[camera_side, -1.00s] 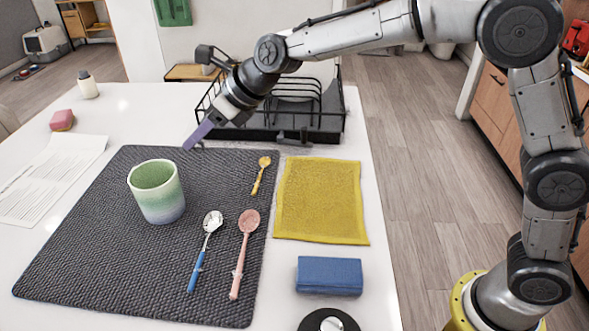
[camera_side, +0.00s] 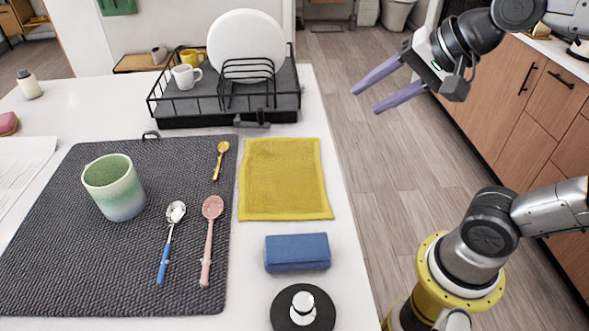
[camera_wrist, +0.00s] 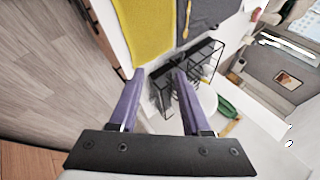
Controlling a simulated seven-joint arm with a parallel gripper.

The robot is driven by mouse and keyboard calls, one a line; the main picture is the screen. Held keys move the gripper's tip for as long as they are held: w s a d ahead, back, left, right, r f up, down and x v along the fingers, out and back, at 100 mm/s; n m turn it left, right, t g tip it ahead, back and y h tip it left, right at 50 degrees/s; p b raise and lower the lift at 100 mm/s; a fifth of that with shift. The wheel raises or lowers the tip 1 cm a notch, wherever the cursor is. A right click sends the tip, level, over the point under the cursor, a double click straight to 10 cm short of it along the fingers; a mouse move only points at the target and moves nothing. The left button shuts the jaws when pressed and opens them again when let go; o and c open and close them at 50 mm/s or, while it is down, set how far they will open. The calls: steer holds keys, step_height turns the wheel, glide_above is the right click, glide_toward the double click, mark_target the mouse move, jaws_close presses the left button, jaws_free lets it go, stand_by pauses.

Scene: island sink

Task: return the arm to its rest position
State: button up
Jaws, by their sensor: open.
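My gripper (camera_side: 376,90) is open and empty, with its two purple fingers apart. In the side view it hangs in the air at the upper right, over the wooden floor beyond the island's right edge. It touches nothing. In the wrist view the purple fingers (camera_wrist: 158,78) point toward the dish rack (camera_wrist: 160,88) and the yellow cloth (camera_wrist: 140,32), with nothing between them.
On the island are the dish rack (camera_side: 215,108) with a white plate (camera_side: 246,50) and mugs, a green cup (camera_side: 115,188), several spoons on a dark mat (camera_side: 60,240), the yellow cloth (camera_side: 285,178) and a blue sponge (camera_side: 297,252). Wooden cabinets (camera_side: 525,100) stand right.

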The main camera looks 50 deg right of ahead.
steer(key=s+d+f+n+g+h, duration=0.1)
steer(key=s+d+f+n+g, duration=0.1)
steer(key=s+f+n, duration=0.5)
steer(key=shift+s+f+n+g, duration=0.3)
steer(key=shift+f+n+g, duration=0.1)
steer(key=shift+n, duration=2.5)
